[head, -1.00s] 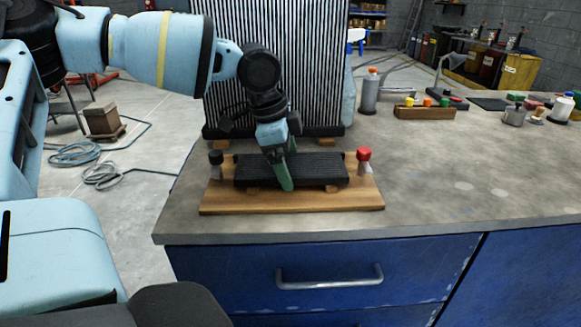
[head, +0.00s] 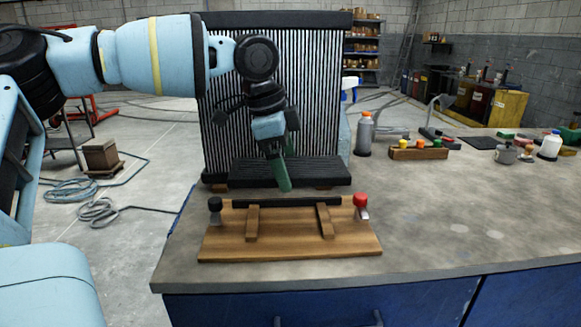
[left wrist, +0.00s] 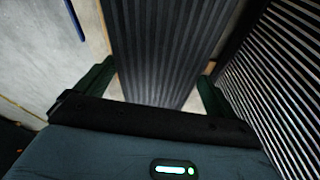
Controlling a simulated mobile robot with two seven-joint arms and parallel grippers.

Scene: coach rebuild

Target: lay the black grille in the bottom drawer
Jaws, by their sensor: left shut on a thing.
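The black grille (head: 325,172), a dark ribbed slab, is held level above and behind the wooden stand in the head view. My left gripper (head: 283,173) is shut on it from above, one green finger showing at its front side. In the left wrist view the grille (left wrist: 160,45) runs between the two green fingers (left wrist: 155,85). The wooden stand (head: 287,241) has two bare cross rails, a black bar, and a black and a red knob. A blue drawer front (head: 420,308) shows at the bottom, its handle cut off. The bottom drawer is out of view. My right gripper is not in view.
A tall finned panel (head: 270,90) stands right behind the grille. A grey bottle (head: 365,135) and a wooden block with coloured knobs (head: 418,153) stand to the right. The worktop (head: 450,225) is clear at front right.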

